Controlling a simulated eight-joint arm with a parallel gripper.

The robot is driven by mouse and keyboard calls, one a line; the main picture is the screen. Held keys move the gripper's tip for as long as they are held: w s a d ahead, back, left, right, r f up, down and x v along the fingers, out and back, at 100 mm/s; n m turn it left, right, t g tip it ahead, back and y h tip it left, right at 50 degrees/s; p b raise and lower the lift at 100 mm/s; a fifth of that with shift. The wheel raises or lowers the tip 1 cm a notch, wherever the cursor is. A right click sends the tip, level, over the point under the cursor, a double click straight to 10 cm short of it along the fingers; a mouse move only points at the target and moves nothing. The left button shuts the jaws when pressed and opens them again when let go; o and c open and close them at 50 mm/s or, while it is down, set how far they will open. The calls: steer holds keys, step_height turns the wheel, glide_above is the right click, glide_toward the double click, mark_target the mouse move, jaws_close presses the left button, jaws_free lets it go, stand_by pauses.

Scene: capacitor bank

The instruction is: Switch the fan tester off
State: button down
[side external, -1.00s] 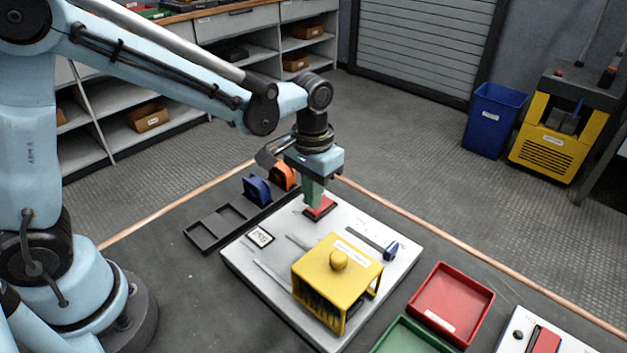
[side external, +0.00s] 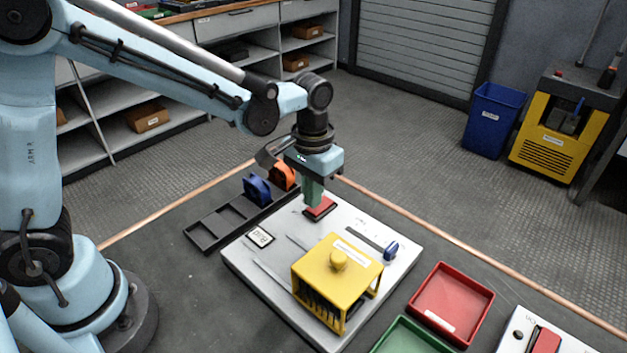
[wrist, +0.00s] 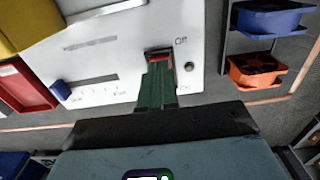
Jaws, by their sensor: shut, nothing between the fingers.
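A light grey panel (side external: 238,262) lies on the bench with a red rocker switch (side external: 322,208) in a dark frame near its back corner. My gripper (side external: 313,204) points down at this switch with its green fingers shut and empty. In the wrist view the fingertips (wrist: 159,62) overlap the red switch (wrist: 160,52) and hide much of it; I cannot tell whether they touch it. Partly legible lettering stands beside the switch. A second white unit (side external: 517,325) with a red rocker (side external: 545,341) is cut off at the lower right. I cannot read which unit is the fan tester.
A yellow cover (side external: 337,265) with a knob stands on the panel. A blue slider (side external: 391,249) is at its right. Red (side external: 452,303) and green (side external: 407,338) bins lie right.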

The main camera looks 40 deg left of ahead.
steer(key=shift+f, duration=0.85)
stand_by(0.8)
steer(key=shift+r, duration=3.55)
steer(key=s+a+r+t, duration=0.2)
steer(key=s+a+t, duration=0.5)
steer(key=s+a, duration=0.1)
steer(key=shift+s+a+r, duration=0.25)
steer(key=shift+s+r, duration=0.15)
steer(key=shift+s, duration=0.2)
